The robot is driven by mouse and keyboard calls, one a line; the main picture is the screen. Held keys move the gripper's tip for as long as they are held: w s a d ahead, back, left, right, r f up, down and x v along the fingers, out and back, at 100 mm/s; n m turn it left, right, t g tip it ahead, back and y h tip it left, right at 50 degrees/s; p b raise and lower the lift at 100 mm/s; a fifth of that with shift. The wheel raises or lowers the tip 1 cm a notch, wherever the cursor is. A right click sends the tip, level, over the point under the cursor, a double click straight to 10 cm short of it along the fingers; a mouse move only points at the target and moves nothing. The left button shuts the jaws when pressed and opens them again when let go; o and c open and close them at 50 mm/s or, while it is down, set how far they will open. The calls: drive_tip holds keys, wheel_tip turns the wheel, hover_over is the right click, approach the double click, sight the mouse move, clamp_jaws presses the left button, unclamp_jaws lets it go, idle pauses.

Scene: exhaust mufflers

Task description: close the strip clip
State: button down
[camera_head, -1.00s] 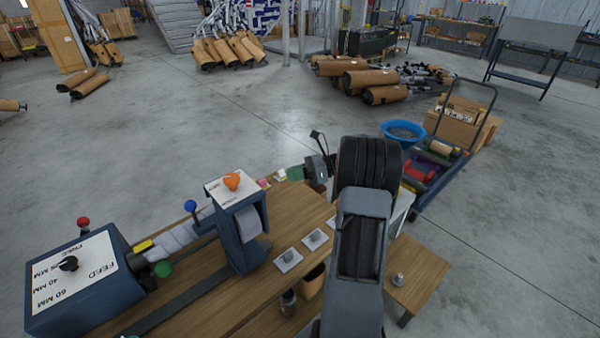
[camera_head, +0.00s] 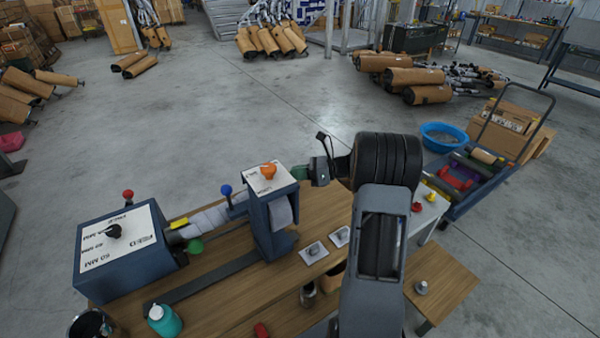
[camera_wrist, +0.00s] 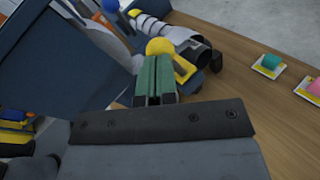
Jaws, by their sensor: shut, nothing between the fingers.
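My gripper (camera_wrist: 155,84) has green fingers, shut and empty, pointing forward in the wrist view. In the head view my gripper (camera_head: 300,173) is just right of the top of a dark blue stand (camera_head: 265,226) with an orange knob (camera_head: 268,171). A yellow ball (camera_wrist: 160,46) shows just beyond the fingertips in the wrist view, with a yellow flat piece (camera_wrist: 184,70) beside it. These may belong to the strip clip, but I cannot tell which part is the clip or whether it is open. Contact with the fingers is unclear.
A dark blue panel (camera_wrist: 70,58) stands close at the left of my gripper. A silver tube (camera_wrist: 190,45) lies beyond. A feed box (camera_head: 128,250) stands at the left end.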

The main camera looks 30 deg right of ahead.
drive_tip(key=shift+w+a+p, duration=0.4)
drive_tip(key=shift+p, duration=0.55)
drive_tip(key=shift+d, duration=0.1)
drive_tip(key=v, duration=1.4)
